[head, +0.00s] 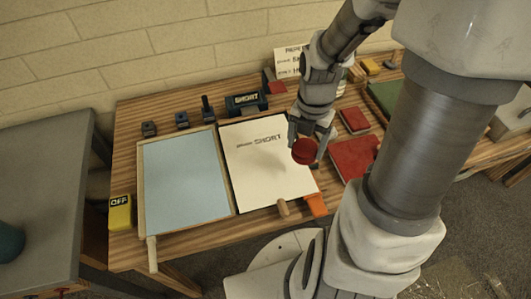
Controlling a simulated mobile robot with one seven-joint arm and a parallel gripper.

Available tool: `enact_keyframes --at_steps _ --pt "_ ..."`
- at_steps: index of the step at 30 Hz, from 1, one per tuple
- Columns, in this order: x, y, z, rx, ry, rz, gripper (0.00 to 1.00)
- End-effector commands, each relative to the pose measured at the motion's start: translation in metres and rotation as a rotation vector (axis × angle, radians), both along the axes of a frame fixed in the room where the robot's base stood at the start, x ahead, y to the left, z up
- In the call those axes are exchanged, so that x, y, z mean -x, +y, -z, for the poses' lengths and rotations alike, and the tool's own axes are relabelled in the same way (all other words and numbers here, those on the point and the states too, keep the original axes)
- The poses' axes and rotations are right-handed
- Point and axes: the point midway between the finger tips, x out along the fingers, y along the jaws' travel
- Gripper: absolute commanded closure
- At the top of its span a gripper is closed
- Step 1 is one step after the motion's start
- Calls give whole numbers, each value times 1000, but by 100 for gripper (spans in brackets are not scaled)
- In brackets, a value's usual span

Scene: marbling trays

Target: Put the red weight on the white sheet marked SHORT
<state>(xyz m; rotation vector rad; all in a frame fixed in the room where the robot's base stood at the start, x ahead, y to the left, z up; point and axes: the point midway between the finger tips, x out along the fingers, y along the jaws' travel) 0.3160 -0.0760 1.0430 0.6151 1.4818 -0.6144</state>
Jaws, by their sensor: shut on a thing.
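The red weight (305,151) is a round, dark red piece. My gripper (304,146) is shut on it, at the right part of the white sheet in the picture. The white sheet (265,182) marked SHORT lies flat on the wooden table, with dark print near its upper middle. The weight overlaps the sheet's right side in the picture; I cannot tell whether it touches the sheet or hangs above it. A soft shadow falls on the sheet.
A pale blue tray (187,180) lies left of the sheet. A yellow OFF block (121,212) is at the left edge. Red pads (352,158) lie right, an orange piece (315,205) in front.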

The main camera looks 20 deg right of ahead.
Motion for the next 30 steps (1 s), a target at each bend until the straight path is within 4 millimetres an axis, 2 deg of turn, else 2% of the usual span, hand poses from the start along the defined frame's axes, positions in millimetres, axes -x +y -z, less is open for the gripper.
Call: enact_keyframes --at_steps 3,9,15,22,30 --pt "-18 20 19 -3 1 -10 100" --pt "-46 49 42 -1 0 -9 100" --pt "-66 69 57 0 0 -6 100" --pt "-71 74 66 0 -1 -1 100" --pt "-70 74 101 0 1 -2 100"
